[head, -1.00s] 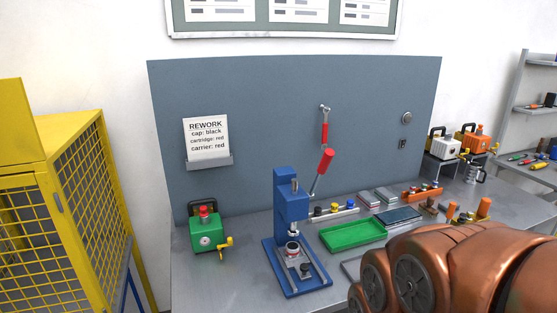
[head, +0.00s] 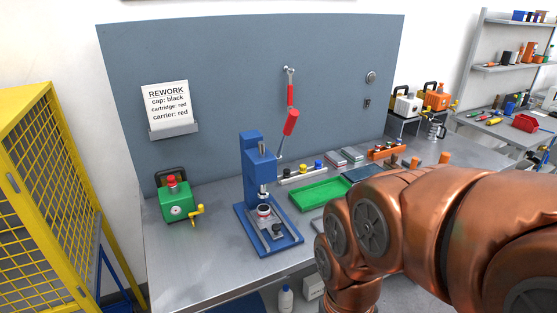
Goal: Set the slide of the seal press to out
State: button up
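The blue seal press (head: 252,175) stands upright on the grey workbench. Its slide (head: 270,231), a grey plate with a dark knob, lies on the blue base in front of the column. My copper arm fills the lower right, to the right of the press. My gripper is not in view.
A green tray (head: 322,194) lies right of the press. A green device with a red button and yellow crank (head: 174,199) stands to the left. A yellow mesh cage (head: 40,190) is at the far left. The bench front left of the press is clear.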

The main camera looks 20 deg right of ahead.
aim_at(268, 220)
jog(key=u, duration=0.05)
jog(key=k, duration=0.5)
jog(key=z, duration=1.05)
jog(key=i, duration=0.85)
jog(key=u, duration=2.55)
